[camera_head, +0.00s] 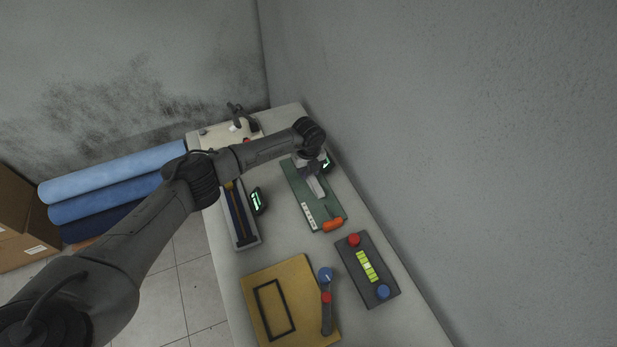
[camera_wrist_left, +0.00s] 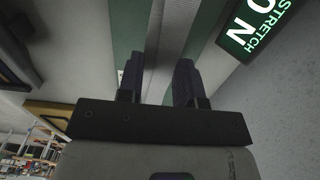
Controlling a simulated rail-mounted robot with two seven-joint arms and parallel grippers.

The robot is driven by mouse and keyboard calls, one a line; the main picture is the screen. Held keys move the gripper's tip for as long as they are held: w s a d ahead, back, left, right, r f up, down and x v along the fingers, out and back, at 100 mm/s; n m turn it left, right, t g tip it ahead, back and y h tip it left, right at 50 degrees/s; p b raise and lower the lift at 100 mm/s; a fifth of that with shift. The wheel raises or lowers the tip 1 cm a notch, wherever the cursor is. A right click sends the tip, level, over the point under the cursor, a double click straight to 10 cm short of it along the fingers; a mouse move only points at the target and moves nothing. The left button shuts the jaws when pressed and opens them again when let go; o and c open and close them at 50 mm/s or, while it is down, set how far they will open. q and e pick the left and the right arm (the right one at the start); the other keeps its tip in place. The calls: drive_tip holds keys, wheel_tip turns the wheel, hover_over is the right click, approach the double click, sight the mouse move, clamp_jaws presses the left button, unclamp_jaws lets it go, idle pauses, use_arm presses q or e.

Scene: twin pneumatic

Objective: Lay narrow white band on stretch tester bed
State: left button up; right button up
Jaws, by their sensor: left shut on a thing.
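The stretch tester has a green bed (camera_head: 297,187) with a white scale, an orange handle (camera_head: 333,225) at its near end and a dark display. My left gripper (camera_head: 315,190) is over the middle of this bed, pointing down. In the left wrist view, the narrow white band (camera_wrist_left: 170,40) runs between the two dark fingers (camera_wrist_left: 160,82) along the green bed (camera_wrist_left: 128,30), and the gripper is shut on it. The display (camera_wrist_left: 258,25) there reads "NO STRETCH". In the head view the band is hard to tell from the gripper. My right gripper is not in view.
Left of the tester is a dark blue device (camera_head: 237,215) with a small green display (camera_head: 257,201). Nearer stand a yellow board (camera_head: 258,280) with a black frame and a button box (camera_head: 385,270). A pale machine (camera_head: 215,135) is at the far end. A wall borders the table's right.

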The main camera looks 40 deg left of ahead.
sight(309, 178)
use_arm(q)
drive_tip(key=shift+f, duration=2)
drive_tip(key=shift+f, duration=0.1)
drive_tip(key=shift+f+b, duration=0.15)
drive_tip(key=shift+b, duration=0.2)
drive_tip(key=o, duration=0.9)
wheel_tip(309, 178, up, 12)
drive_tip(key=shift+r+p, duration=0.25)
drive_tip(key=shift+p, duration=0.45)
